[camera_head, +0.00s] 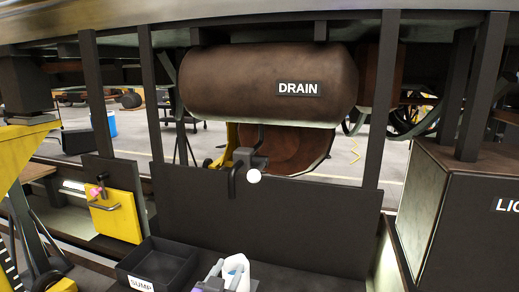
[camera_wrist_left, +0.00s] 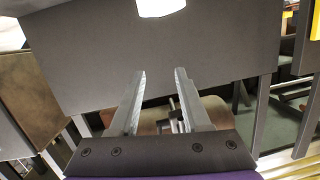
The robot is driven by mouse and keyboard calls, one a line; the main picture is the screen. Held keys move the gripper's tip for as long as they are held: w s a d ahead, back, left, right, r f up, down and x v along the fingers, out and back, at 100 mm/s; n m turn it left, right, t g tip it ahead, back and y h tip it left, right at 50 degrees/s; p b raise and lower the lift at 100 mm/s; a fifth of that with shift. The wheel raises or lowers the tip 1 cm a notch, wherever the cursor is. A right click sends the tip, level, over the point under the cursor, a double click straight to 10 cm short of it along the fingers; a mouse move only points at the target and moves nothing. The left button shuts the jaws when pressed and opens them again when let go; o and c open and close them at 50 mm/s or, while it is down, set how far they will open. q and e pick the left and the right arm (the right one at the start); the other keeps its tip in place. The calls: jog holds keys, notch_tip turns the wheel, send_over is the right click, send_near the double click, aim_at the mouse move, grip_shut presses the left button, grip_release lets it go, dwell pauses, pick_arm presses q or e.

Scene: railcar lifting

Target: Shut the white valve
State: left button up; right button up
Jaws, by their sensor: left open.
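The white valve shows as a round white knob (camera_head: 254,176) at the front of a dark valve body (camera_head: 246,159), under the brown tank (camera_head: 250,75) marked DRAIN. A dark bent pipe hangs beside the knob, over the top edge of a dark panel. My left gripper (camera_head: 225,272) is low in the head view, below the knob and clear of it. Its two grey fingers are apart with nothing held between them; they also show in the left wrist view (camera_wrist_left: 158,75). My right gripper is not in view.
A dark panel (camera_head: 300,222) spans the middle. A yellow box (camera_head: 118,215) with a pink-knobbed handle is left; a big dark box (camera_head: 465,205) is right.

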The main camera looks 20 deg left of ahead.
aim_at(258, 168)
pick_arm(q)
jog(key=w+d+r+m+t+h, duration=0.1)
jog(key=w+r+t+h, duration=0.15)
jog(key=r, duration=0.45)
jog(key=w+d+r+m+t+h, duration=0.15)
jog(key=r+t, duration=0.25)
jog(key=r, duration=0.4)
jog(key=shift+m, duration=0.35)
jog(key=x, duration=0.3)
jog(key=p+x, duration=0.1)
jog(key=x, duration=0.5)
jog(key=shift+w+a+r, duration=0.1)
jog(key=shift+r, duration=0.35)
jog(key=shift+w+r, duration=0.2)
jog(key=shift+w, duration=0.45)
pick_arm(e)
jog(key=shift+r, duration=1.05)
pick_arm(q)
jog(key=shift+c, duration=0.3)
grip_shut()
